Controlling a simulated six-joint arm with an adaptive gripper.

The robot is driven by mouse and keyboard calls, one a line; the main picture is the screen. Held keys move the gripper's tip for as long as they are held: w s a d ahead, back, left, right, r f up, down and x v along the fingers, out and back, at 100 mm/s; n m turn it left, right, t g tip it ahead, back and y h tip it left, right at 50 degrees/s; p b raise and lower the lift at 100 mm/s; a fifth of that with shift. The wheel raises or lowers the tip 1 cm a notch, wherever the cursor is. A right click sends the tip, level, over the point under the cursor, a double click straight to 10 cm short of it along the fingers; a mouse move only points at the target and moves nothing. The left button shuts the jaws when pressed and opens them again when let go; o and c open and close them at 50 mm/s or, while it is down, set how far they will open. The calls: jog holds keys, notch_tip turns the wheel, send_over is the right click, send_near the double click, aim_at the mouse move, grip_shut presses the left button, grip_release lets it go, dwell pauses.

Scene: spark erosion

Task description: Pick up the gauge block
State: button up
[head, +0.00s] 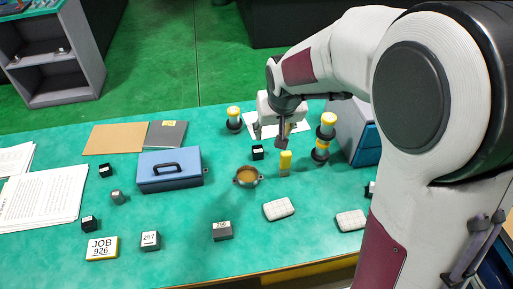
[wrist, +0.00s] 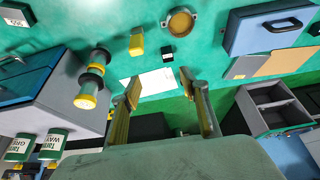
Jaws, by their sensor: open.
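I cannot tell for certain which piece is the gauge block. Several small labelled blocks lie on the green table: a grey one marked 257 (head: 151,241), a grey one at front centre (head: 222,231), a small grey one (head: 117,197) and black ones such as the black block (head: 257,153) near my gripper. That black block also shows in the wrist view (wrist: 167,57). My gripper (head: 282,141) is above the table's far side, right of the black block. In the wrist view its fingers (wrist: 160,86) are spread, with nothing between them.
A yellow block (head: 285,163) and a round brass-coloured cup (head: 247,175) stand near my gripper. A blue box (head: 170,171) is at left. Two white pads (head: 279,209) lie in front.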

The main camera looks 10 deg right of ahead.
send_near(258, 149)
jog(key=f, duration=0.2)
jog(key=shift+w+f, duration=0.25)
jog(key=shift+w, duration=0.45)
jog(key=shift+f, duration=0.1)
jog(key=shift+x, duration=1.15)
jog(key=shift+f, duration=0.1)
jog(key=shift+x, duration=2.55)
grip_shut()
